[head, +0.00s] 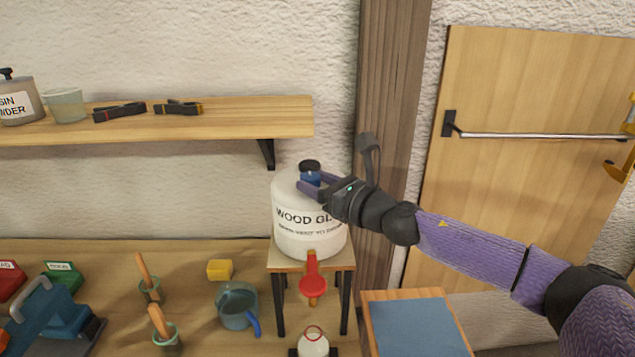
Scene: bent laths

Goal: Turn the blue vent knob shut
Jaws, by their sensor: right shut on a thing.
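The blue vent knob (310,178) sits on top of the white wood glue jug (292,235), just below a black cap (310,165). The jug stands upright on a small wooden stand. My right gripper (309,184) reaches in from the right and is shut on the knob, its fingers at the knob's sides. The fingers hide part of the knob, so its turned position cannot be told. A red tap handle (313,287) shows at the front of the jug. My left gripper is not in view.
A wall shelf (220,118) with clamps and a cup is at the upper left. The bench (200,300) holds a blue-grey mug (237,305), a yellow block (219,269) and brushes in pots. A small bottle (313,343) stands below the tap. A wooden post rises behind my right wrist.

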